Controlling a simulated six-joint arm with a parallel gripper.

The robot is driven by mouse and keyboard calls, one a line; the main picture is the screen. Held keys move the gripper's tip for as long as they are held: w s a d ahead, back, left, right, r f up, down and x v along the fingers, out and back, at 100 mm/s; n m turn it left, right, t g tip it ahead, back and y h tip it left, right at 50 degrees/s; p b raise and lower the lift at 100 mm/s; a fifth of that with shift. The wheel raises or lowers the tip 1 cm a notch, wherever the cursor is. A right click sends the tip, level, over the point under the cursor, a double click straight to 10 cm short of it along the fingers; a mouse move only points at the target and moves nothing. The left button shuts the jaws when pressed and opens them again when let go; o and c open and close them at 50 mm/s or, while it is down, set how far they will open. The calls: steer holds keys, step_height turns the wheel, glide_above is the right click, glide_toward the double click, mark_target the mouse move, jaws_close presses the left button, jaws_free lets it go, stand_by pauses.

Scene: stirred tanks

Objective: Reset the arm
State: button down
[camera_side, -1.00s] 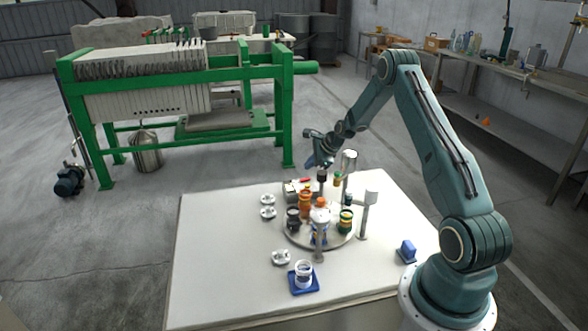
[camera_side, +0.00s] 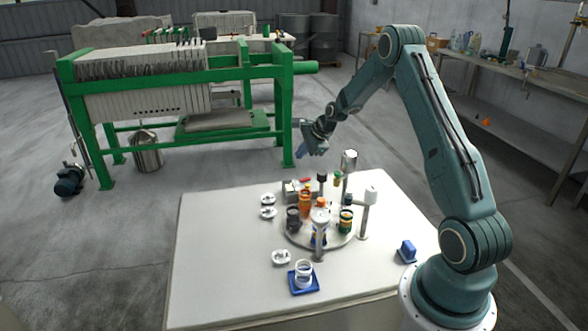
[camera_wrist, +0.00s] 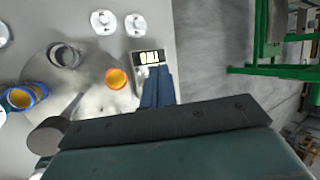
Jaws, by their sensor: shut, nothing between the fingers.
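My gripper (camera_side: 301,152) is in the air above the far edge of the white table, left of my arm in the side view. Its blue fingers are shut and hold nothing.
White discs (camera_side: 267,213) lie left of the turntable. A white cup (camera_side: 303,271) stands on a blue base at the front. Posts (camera_side: 364,220) rise around the turntable. A blue block (camera_side: 406,251) sits near my base. A green-framed filter press (camera_side: 180,77) stands behind.

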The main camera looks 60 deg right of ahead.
steer(key=s+a+r+n+g, duration=0.1)
steer(key=s+a+r+n, duration=0.5)
steer(key=a+r, duration=0.45)
steer(key=s+a+r+n, duration=0.5)
steer(key=a+r+n, duration=0.2)
steer(key=a+r, duration=0.4)
steer(key=s+a+n, duration=0.5)
steer(key=s+n, duration=0.1)
steer(key=s, duration=0.5)
steer(key=s+a+n, duration=0.5)
steer(key=s+a, duration=0.1)
steer(key=s, duration=0.4)
steer(key=shift+s+r+n, duration=0.4)
